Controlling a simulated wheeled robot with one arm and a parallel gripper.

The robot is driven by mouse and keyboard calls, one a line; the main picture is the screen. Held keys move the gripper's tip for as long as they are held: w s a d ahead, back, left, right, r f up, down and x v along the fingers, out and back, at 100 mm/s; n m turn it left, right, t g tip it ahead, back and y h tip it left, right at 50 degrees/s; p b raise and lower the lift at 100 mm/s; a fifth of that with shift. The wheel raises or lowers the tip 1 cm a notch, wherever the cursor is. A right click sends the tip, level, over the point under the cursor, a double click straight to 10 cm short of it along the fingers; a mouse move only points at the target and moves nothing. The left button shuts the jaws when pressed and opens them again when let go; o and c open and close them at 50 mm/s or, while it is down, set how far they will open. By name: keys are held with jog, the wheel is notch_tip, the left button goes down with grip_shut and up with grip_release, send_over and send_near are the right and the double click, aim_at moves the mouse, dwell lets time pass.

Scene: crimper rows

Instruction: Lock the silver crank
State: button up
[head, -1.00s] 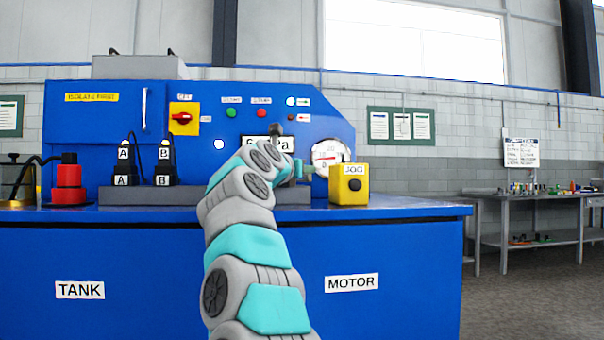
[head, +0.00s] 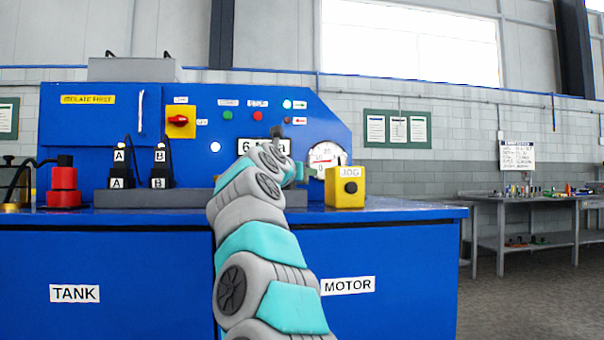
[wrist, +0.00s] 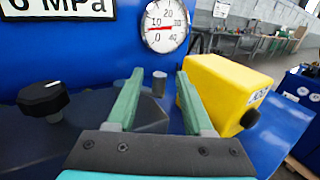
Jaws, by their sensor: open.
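My gripper (wrist: 158,74) is open in the wrist view, its two green fingers apart with nothing held between them. A small grey upright stub (wrist: 159,84) shows beyond and between the fingertips. It may be part of the silver crank, but I cannot tell. A dark block (wrist: 150,116) lies below it, partly behind the left finger. No full crank shape is clear in either view. In the head view my arm reaches to the bench's panel and hides most of this spot.
The yellow JOG box (wrist: 222,88) stands close to the right finger; it also shows in the head view (head: 345,188). A black knob (wrist: 43,98) is left of the fingers. A pressure gauge (wrist: 165,24) is behind. Two plugs marked A and B (head: 140,167) stand further left.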

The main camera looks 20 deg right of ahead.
jog(key=shift+b+v, duration=1.6)
jog(key=shift+v, duration=2.35)
